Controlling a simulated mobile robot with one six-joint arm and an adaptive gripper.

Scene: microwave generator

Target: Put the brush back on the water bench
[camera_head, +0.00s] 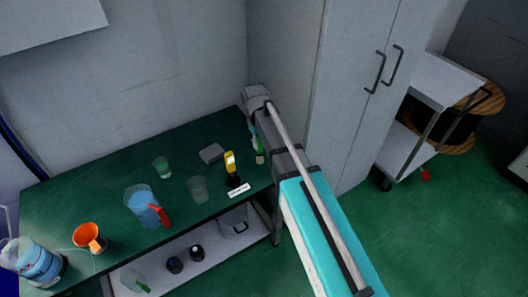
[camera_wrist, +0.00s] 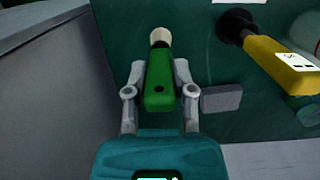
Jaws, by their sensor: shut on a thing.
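My gripper (camera_wrist: 160,78) is shut on the brush (camera_wrist: 159,88), which has a green handle and pale bristles. The fingers clasp the handle from both sides, and the bristles point away from my wrist. In the head view the brush (camera_head: 259,157) shows at the right end of the dark green bench (camera_head: 110,185), with my gripper (camera_head: 255,138) just above it, partly hidden by my arm. The brush appears over the bench top; I cannot tell whether it touches it.
A yellow-handled tool (camera_head: 230,162) with a black end stands close left of the brush. A grey block (camera_head: 211,153), clear cups, a blue jug (camera_head: 142,203) and an orange cup (camera_head: 88,236) stand further left. A tall grey cabinet (camera_head: 345,80) is close on the right.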

